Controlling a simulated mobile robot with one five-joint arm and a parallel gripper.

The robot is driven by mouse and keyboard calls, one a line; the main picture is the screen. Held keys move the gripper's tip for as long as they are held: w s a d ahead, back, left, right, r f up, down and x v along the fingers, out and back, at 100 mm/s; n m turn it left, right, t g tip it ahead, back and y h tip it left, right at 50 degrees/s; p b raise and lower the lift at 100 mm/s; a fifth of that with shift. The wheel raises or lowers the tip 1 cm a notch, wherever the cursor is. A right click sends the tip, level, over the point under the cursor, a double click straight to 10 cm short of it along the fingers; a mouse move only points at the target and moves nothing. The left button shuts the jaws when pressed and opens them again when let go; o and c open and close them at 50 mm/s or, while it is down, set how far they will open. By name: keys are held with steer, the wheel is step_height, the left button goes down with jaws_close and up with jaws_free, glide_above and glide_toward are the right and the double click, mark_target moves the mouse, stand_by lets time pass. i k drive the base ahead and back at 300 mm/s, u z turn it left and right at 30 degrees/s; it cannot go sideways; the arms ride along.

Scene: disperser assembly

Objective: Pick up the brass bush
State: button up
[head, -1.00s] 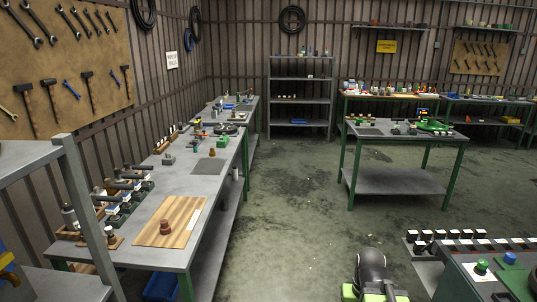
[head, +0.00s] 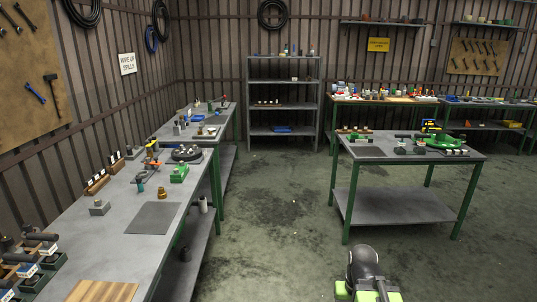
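A small brass-coloured part (head: 161,193), which looks like the brass bush, stands on the long grey bench (head: 115,245) on the left. It is just behind a dark grey mat (head: 153,218), near the bench's right side. It is small in this view, so its exact shape is hard to tell. Nothing holds it. A grey and green part of my own arm shows at the bottom right of centre, well away from the bench. My gripper's fingers do not show.
A green block (head: 179,174), a black ring-shaped part (head: 187,153) and a grey block (head: 99,207) are near the brass part. A wooden board (head: 103,291) lies at the bench's near end. A green-legged table (head: 408,152) stands right. The floor between is clear.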

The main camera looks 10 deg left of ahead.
mark_target(162, 195)
steer(key=i, duration=4.6)
steer(key=u, duration=1.2)
steer(key=k, duration=0.15)
steer(key=u, duration=2.9)
steer(key=i, duration=0.25)
steer(key=u, duration=0.3)
